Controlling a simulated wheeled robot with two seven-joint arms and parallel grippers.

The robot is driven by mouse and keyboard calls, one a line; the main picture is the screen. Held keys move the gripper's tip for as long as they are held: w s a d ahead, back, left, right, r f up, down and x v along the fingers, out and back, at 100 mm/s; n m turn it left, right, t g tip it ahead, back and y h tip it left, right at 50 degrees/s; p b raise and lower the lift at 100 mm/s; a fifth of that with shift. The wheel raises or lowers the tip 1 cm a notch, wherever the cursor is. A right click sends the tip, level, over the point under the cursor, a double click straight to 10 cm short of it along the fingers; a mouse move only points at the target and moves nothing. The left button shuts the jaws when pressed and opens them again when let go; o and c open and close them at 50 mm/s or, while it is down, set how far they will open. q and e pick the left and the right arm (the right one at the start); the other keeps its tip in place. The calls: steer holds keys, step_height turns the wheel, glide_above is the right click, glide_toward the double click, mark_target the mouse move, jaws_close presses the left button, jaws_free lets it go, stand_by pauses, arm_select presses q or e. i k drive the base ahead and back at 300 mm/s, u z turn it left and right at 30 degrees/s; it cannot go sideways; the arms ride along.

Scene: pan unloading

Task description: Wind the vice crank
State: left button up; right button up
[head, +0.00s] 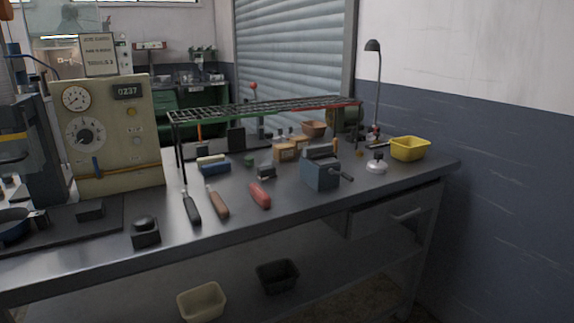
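A blue-grey block-shaped device (319,174) stands upright on the workbench, right of the middle. It looks like the vice, with what appear to be jaws on its top. A short dark crank handle (344,177) sticks out from its right side, over the bench top. Nothing is touching the handle. Neither of my grippers is in the head view.
The metal workbench (270,228) holds several handled tools, including a red one (260,195) left of the vice. A wire rack (265,108) stands behind. A yellow bin (408,148), a small silver-domed item (376,164) and a lamp (379,85) are on the right.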

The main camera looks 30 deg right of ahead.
mark_target(331, 171)
steer(key=u, duration=0.05)
steer(key=i, duration=0.8)
steer(key=z, duration=0.95)
steer(key=i, duration=0.5)
steer(key=z, duration=0.55)
steer(key=k, duration=0.5)
steer(key=z, duration=1.35)
steer(key=i, duration=1.95)
steer(key=u, duration=2.85)
